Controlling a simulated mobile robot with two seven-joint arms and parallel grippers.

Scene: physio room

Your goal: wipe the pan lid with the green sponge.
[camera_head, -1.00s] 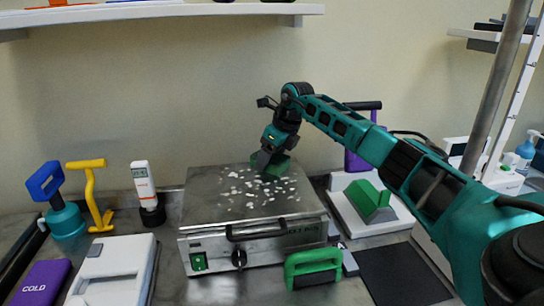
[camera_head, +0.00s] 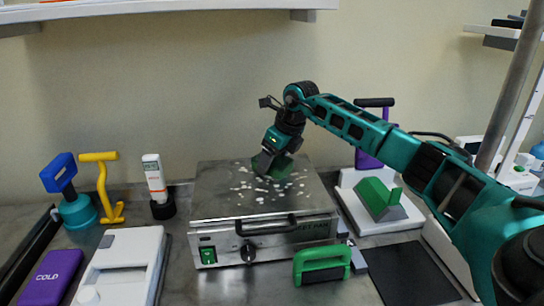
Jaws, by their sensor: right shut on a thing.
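The pan lid (camera_head: 222,203) is the flat grey metal top of a box-shaped heater with a front handle, a green switch and a dark knob. White flecks lie scattered over its middle and right part. My right gripper (camera_head: 267,163) is shut on the green sponge (camera_head: 282,168) over the back right part of the lid. The sponge is partly hidden by the gripper, and it looks to be on or just above the lid. My left gripper is not in view.
A green-handled block (camera_head: 322,265) stands in front of the heater at right. A green wedge (camera_head: 378,196) rests on a white scale to the right. A white bottle (camera_head: 154,178), yellow-handled tool (camera_head: 103,185) and blue-handled tool (camera_head: 72,195) stand left. A purple cold pack (camera_head: 50,277) lies front left.

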